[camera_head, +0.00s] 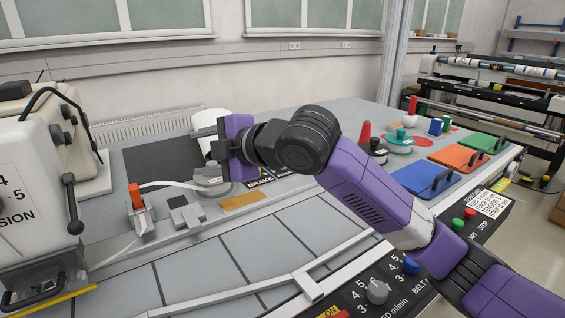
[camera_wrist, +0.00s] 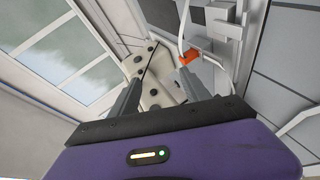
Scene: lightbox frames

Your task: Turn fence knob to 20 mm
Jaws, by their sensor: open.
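My gripper (camera_head: 207,141) is raised over the back of the worktable, pointing left. In the wrist view its two grey fingers stand apart with nothing held between them (camera_wrist: 165,88). I cannot make out a knob clearly marked as the fence knob. A grey round part (camera_head: 212,187) with a pale label lies below the gripper, partly hidden, and I cannot tell whether it is a knob. A grey knob (camera_head: 377,291) stands on the front panel, among numbers and the letters "ED m/min", far from the gripper.
A cream machine (camera_head: 35,160) stands at left; it also shows in the wrist view (camera_wrist: 150,75). An orange part (camera_head: 135,196) is beside it, also in the wrist view (camera_wrist: 189,57). A white cylinder (camera_head: 208,125) stands behind my gripper. Blue (camera_head: 415,180), orange and green plates lie right.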

